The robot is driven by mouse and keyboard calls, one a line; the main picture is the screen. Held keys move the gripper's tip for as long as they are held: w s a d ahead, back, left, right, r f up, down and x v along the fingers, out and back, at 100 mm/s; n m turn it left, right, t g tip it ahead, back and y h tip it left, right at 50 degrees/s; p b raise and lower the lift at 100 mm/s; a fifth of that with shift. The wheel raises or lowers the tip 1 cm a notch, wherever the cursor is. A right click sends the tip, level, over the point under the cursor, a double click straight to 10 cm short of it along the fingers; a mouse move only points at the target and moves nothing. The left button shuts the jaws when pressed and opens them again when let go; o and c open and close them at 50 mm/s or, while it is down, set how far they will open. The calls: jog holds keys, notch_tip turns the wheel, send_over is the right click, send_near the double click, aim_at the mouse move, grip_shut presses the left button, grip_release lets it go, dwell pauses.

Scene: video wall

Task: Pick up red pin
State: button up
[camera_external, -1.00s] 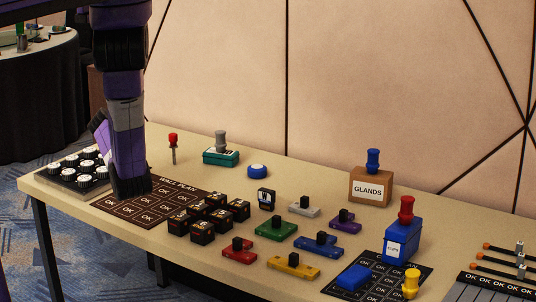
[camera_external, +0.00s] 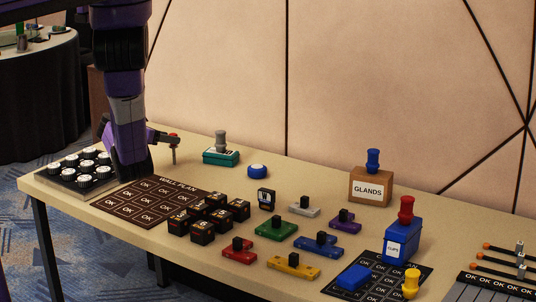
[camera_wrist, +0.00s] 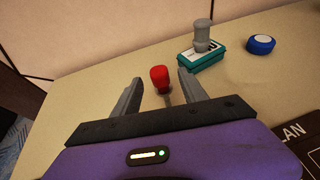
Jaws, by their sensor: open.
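The red pin (camera_external: 174,139) stands upright at the back left of the table, a red head on a thin grey stem. In the wrist view the red pin (camera_wrist: 160,77) shows between and just beyond the two grey fingers. My gripper (camera_wrist: 156,92) is open and empty, with one finger on each side of the pin's line. In the external view my gripper (camera_external: 160,138) reaches right toward the pin, partly overlapping it. I cannot tell whether a finger touches it.
A teal box with a grey knob (camera_external: 221,157) and a blue round button (camera_external: 257,170) stand right of the pin. A tray of white-topped knobs (camera_external: 86,168) is at the left end. The wall plan mat (camera_external: 150,203) and several black cubes (camera_external: 201,232) lie in front.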

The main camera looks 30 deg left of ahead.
jog(key=shift+x, duration=1.5)
jog(key=shift+c, duration=0.2)
grip_shut()
